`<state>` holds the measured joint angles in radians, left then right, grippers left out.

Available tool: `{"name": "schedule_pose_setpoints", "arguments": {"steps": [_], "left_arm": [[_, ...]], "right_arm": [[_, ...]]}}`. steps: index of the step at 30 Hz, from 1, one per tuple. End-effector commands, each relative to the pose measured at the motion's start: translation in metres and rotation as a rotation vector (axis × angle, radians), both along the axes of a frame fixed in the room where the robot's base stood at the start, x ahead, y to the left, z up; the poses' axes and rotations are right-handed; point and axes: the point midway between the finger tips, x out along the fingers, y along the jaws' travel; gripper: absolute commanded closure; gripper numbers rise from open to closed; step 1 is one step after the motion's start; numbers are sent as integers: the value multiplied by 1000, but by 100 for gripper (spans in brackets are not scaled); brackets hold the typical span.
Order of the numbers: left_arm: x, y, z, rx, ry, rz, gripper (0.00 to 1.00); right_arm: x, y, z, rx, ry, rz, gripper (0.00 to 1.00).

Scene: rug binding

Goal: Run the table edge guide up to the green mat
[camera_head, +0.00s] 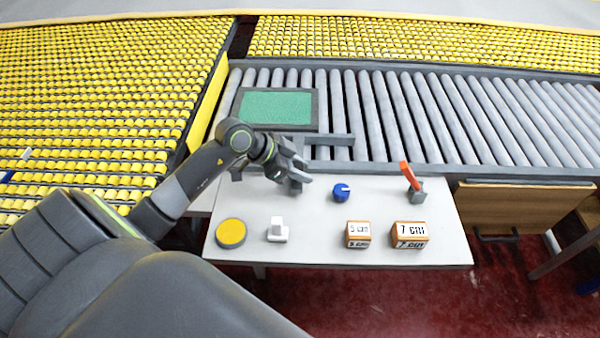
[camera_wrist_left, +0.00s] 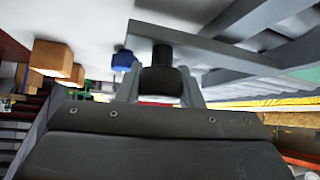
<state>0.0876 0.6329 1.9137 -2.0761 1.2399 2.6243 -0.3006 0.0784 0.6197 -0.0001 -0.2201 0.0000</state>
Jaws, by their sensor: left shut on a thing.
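The green mat (camera_head: 278,105) lies in a dark frame on the grey rollers behind the table. A dark grey bar, which looks like the table edge guide (camera_head: 335,140), runs along the table's back edge, just in front of the mat's frame. My arm hides its left part. My left gripper (camera_head: 298,176) is over the back of the table. In the left wrist view its fingers are shut on a black knob (camera_wrist_left: 161,80), with the grey guide bar (camera_wrist_left: 205,48) close behind it. I cannot tell how the knob joins the bar. My right gripper is not in view.
On the white table (camera_head: 310,215) stand a yellow disc (camera_head: 231,233), a white block (camera_head: 278,231), a blue knob (camera_head: 341,193), a red lever (camera_head: 408,175), and the 5 cm (camera_head: 358,235) and 7 cm (camera_head: 410,235) blocks. A wooden drawer (camera_head: 520,208) is at right.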

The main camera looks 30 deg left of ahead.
Motion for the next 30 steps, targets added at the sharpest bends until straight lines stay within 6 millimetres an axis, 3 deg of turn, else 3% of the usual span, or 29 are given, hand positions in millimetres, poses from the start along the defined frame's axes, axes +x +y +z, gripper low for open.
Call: {"name": "schedule_pose_setpoints", "arguments": {"steps": [7,19,20,21,25,30], "left_arm": [[27,16,3,1,-3,3,100],[31,19,1,2,-4,1,100],[31,19,1,2,-4,1,65],[31,19,1,2,-3,1,60],[31,19,1,2,-3,1,45],[31,19,1,1,-2,1,45]], "right_arm": [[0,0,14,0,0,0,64],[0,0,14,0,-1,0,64],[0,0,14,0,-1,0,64],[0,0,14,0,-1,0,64],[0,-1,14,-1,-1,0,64],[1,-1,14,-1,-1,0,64]]}}
